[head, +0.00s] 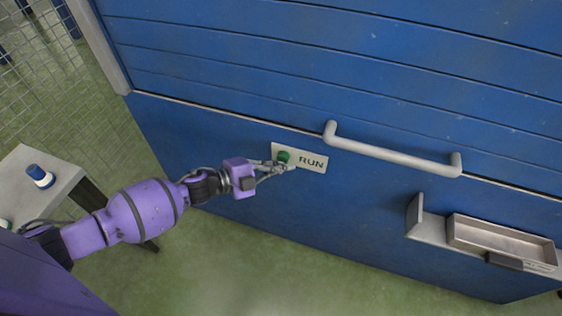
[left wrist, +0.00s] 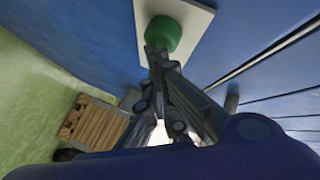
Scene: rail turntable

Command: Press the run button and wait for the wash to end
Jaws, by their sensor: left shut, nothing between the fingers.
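The run button (head: 283,156) is a green knob on a pale plate (head: 312,162) marked RUN, on the front of the blue washing cabinet (head: 230,130). My left gripper (head: 288,167) is shut and empty, with its fingertips at the button. In the left wrist view the green button (left wrist: 164,35) stands out from its plate, and the shut fingertips (left wrist: 157,55) overlap its lower edge. I cannot tell whether they touch it or whether it is pressed in. No lamp or display shows the wash state. My right gripper is not in view.
A grey bar handle (head: 392,157) crosses the cabinet right of the button. A bracket with a shallow metal tray (head: 500,240) juts out lower right. A small table (head: 35,165) with a blue-and-white item (head: 40,176) stands left, by a mesh fence (head: 50,85). Green floor is clear below.

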